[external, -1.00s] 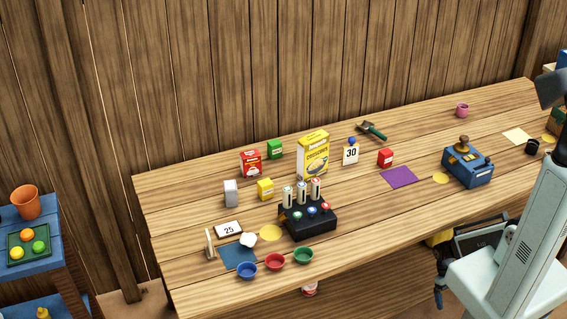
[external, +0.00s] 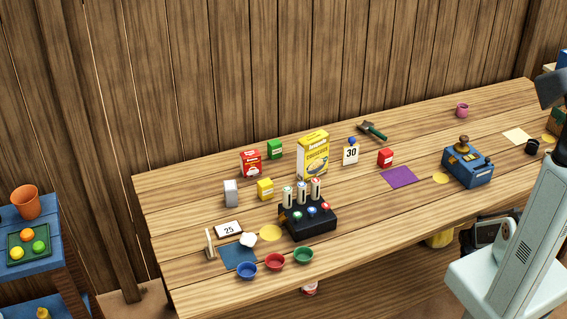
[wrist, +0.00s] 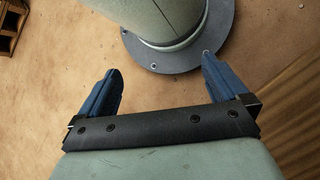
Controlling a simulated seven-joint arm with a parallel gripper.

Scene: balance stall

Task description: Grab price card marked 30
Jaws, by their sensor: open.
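The price card marked 30 (external: 350,154) stands upright on the wooden table, just right of the yellow cereal box (external: 313,156). A small blue thing shows at its top edge. My gripper (wrist: 160,88) shows in the wrist view with its two blue fingers spread wide and nothing between them. It points down at the brown floor near a round grey base plate. In the external view my gripper is mostly hidden behind my pale arm, low at the right beside the table, far from the card.
A second card marked 25 (external: 228,230) lies at the table's left. A red box (external: 385,158) stands right of the 30 card, with a green-headed tool (external: 372,131) behind. A purple mat (external: 400,177) and blue machine (external: 467,166) are farther right. A black block (external: 308,219) holds cylinders.

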